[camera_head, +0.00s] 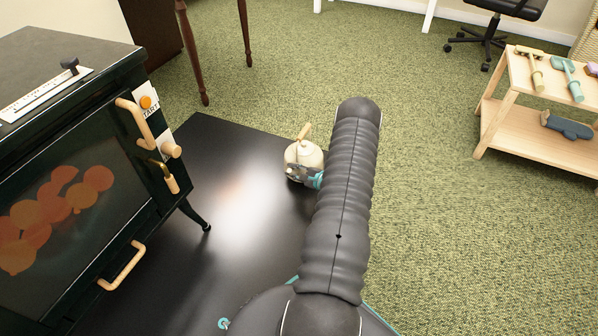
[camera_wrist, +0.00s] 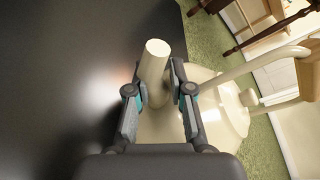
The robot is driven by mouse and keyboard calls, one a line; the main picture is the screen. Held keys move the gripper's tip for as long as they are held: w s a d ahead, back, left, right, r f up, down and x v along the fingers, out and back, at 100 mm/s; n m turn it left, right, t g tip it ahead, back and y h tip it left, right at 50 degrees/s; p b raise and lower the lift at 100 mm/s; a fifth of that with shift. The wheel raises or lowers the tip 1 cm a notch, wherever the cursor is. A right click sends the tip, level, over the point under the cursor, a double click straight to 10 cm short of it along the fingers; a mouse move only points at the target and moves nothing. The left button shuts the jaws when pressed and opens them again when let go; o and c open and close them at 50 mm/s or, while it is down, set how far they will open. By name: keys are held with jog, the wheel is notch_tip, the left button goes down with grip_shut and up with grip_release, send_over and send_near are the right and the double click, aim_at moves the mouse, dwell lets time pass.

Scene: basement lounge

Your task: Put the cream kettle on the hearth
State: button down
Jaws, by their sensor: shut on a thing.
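The cream kettle (camera_head: 303,155) is at the far right edge of the black hearth plate (camera_head: 235,185) in the head view. My gripper (camera_head: 298,172) is at the kettle's near side, partly hidden by my arm. In the wrist view, my gripper (camera_wrist: 160,92) is shut on the kettle's spout, which sticks up between the fingers. The kettle's round body (camera_wrist: 222,105) and curved handle (camera_wrist: 265,68) show to the right of the fingers. The hearth (camera_wrist: 75,70) fills the left of that view. I cannot tell whether the kettle's base touches the hearth.
A dark toy stove (camera_head: 80,170) with wooden handles stands on the left of the hearth. A wooden shelf (camera_head: 530,145) holding toy tools stands at the right. Dark table legs (camera_head: 192,55) and an office chair (camera_head: 487,35) are farther back. Green carpet (camera_head: 430,200) is clear between.

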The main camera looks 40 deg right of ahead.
jog(key=shift+f+b, duration=0.4)
jog(key=shift+f, duration=1.5)
jog(key=c, duration=1)
grip_release()
jog(key=shift+f, duration=0.15)
jog(key=shift+c, duration=0.2)
